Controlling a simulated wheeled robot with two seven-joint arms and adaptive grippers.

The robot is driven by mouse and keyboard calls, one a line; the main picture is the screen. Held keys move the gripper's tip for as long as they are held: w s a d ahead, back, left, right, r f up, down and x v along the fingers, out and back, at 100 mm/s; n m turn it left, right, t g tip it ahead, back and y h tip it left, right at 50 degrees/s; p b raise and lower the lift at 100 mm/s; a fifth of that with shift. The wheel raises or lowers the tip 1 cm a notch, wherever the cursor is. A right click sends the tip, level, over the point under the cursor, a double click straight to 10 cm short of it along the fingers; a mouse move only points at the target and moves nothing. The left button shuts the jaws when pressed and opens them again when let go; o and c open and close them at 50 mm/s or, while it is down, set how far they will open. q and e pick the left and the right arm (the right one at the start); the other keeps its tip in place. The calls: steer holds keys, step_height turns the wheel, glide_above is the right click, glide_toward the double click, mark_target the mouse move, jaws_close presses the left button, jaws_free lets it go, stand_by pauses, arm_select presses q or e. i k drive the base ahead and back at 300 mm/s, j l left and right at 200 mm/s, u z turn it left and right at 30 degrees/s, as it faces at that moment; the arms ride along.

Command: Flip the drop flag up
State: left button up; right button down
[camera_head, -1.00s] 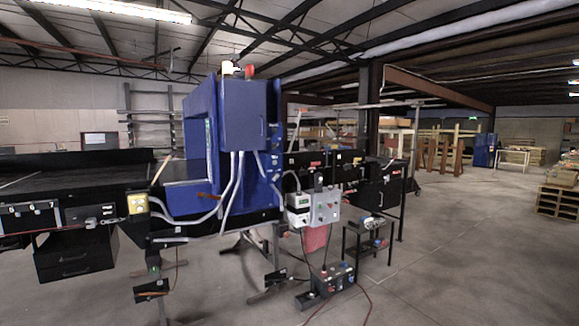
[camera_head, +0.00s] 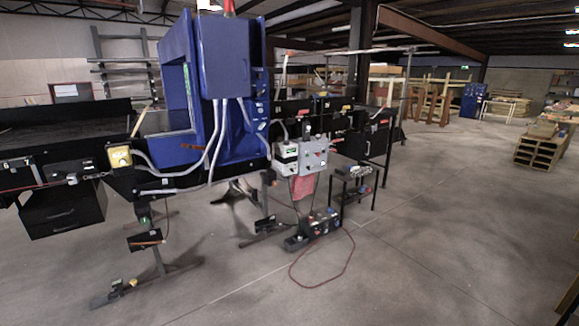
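A blue detector housing (camera_head: 228,60) stands over a dark conveyor (camera_head: 65,118) left of centre. A grey control box with buttons (camera_head: 314,156) and a paler box with a small display (camera_head: 287,158) hang on the conveyor's side, right of the housing. A yellow-faced gauge box (camera_head: 120,157) sits on the side, left of the housing. I cannot pick out the drop flag for certain; the fittings are too small at this distance. Neither of my grippers is in view.
A small dark stand (camera_head: 358,182) and a floor unit with a looping red cable (camera_head: 320,226) stand in front of the conveyor. Conveyor legs (camera_head: 155,255) reach onto the floor at left. Pallets (camera_head: 540,148) stand far right. The concrete floor (camera_head: 430,240) is open at right.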

mark_target(288, 53)
steer(key=i+z, duration=0.25)
steer(key=i, duration=0.65)
steer(key=i+j+z, duration=0.15)
steer(key=i+z, duration=0.35)
steer(key=i, duration=0.55)
steer(key=i+z, duration=0.3)
steer(key=i, duration=0.15)
steer(key=i+z, duration=0.25)
steer(key=i, duration=0.9)
steer(key=i+u, duration=0.35)
steer(key=i+l+u, duration=0.3)
steer(key=i+u, duration=0.2)
steer(key=u, duration=0.25)
steer(key=i+l+u, duration=0.1)
steer(key=u, duration=0.35)
steer(key=i+l+u, duration=0.15)
steer(key=u, duration=0.3)
steer(key=i+l+u, duration=0.25)
steer(key=u, duration=0.15)
steer(key=i+l+u, duration=0.1)
steer(key=l+u, duration=0.15)
steer(key=u, duration=0.2)
steer(key=l+u, duration=0.25)
steer(key=u, duration=0.2)
steer(key=i, duration=0.05)
